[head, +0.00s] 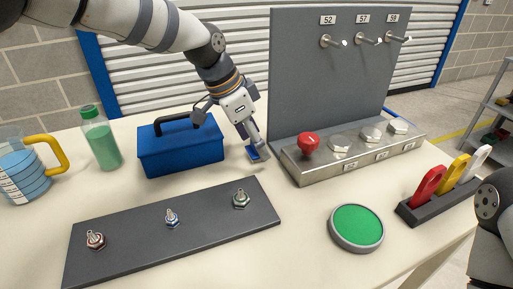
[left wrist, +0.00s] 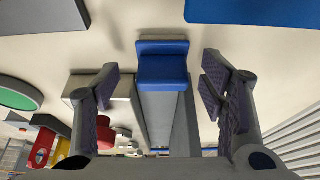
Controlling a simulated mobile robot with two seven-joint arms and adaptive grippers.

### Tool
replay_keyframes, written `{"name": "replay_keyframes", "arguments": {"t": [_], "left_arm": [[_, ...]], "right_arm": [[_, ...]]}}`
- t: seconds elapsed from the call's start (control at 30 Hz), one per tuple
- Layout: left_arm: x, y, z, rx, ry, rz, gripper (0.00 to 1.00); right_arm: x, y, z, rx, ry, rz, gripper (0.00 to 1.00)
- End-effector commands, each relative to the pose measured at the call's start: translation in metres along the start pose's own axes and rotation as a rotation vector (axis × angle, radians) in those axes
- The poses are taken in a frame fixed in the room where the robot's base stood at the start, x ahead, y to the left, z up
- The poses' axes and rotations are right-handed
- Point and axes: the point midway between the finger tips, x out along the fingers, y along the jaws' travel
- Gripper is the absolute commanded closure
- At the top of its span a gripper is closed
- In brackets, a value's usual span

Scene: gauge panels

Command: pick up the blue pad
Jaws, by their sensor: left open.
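The blue pad (head: 254,154) is a small block on the table by the near left corner of the grey upright panel. In the head view my left gripper (head: 251,143) is directly above it and partly covers it. In the left wrist view the blue pad (left wrist: 163,64) shows a flat top step and a front face. It lies centred between the two fingers of my open left gripper (left wrist: 161,88), with a visible gap on each side. My right gripper is out of view.
A blue toolbox (head: 181,151) stands close left of my left gripper. A metal block (head: 352,151) with a red knob (head: 308,144) is close on its right. A dark switch plate (head: 140,251) and a green button (head: 357,226) lie nearer. Bare table lies between.

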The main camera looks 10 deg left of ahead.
Motion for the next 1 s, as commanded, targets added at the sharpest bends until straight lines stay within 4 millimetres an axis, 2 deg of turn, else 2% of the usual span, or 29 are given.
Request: {"name": "replay_keyframes", "arguments": {"t": [0.1,0.33,0.5,0.57,0.87,1.0], "left_arm": [[0.015,-0.001,0.001,-0.002,0.000,0.000,0.35],[0.016,-0.001,0.001,-0.002,0.001,-0.002,0.37],[0.015,-0.001,0.001,-0.002,0.001,-0.001,0.76],[0.015,-0.001,0.001,-0.002,0.001,-0.001,0.86],[0.014,-0.002,0.000,-0.002,0.001,-0.002,0.86],[0.001,-0.002,-0.006,-0.001,0.003,-0.004,0.86]], "right_arm": [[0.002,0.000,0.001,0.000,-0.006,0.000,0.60],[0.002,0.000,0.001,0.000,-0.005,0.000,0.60],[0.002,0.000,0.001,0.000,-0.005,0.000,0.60],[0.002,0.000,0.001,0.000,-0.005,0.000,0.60],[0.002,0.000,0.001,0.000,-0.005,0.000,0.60],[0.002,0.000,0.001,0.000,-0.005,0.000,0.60]]}}
